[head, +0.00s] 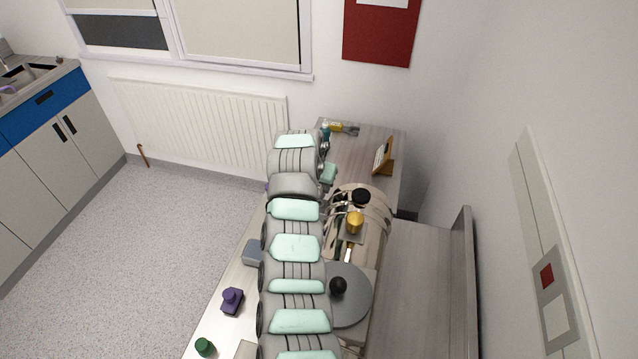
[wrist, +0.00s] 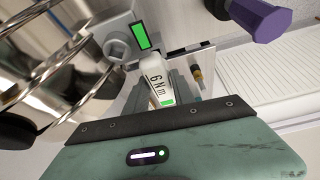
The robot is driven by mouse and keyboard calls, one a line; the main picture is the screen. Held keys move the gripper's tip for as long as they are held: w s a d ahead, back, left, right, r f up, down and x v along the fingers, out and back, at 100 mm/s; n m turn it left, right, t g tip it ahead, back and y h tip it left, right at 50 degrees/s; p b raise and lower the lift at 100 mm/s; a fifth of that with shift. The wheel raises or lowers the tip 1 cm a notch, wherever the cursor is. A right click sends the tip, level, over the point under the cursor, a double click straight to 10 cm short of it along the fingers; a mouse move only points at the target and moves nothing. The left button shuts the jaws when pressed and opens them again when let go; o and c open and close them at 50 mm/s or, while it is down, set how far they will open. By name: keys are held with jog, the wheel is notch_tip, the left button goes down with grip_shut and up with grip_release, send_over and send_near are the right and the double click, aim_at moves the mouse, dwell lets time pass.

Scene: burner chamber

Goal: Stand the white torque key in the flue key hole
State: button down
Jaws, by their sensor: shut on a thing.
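In the wrist view my gripper (wrist: 163,84) is shut on the white torque key (wrist: 157,82), which is marked "6 Nm" and has a green patch at its near end. The key's far end points toward a grey block with a round-cornered hexagonal feature (wrist: 118,47) and a bright green patch beside it. I cannot tell whether this feature is the flue key hole, nor whether the key touches the block. In the head view my arm covers much of the bench, and the key and flue key hole cannot be made out.
The shiny steel chamber (head: 344,236) lies right of my arm; its polished rings (wrist: 62,62) are close by in the wrist view. A purple knobbed piece (head: 232,300), a green knob (head: 205,346) and a blue-grey box (head: 252,253) stand left. A tilted stand (head: 383,156) is at the back.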

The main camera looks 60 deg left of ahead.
jog(key=shift+f, duration=0.9)
jog(key=c, duration=1)
grip_release()
jog(key=b+v, duration=0.1)
jog(key=v, duration=0.9)
jog(key=shift+s+r, duration=0.2)
jog(key=shift+r, duration=0.15)
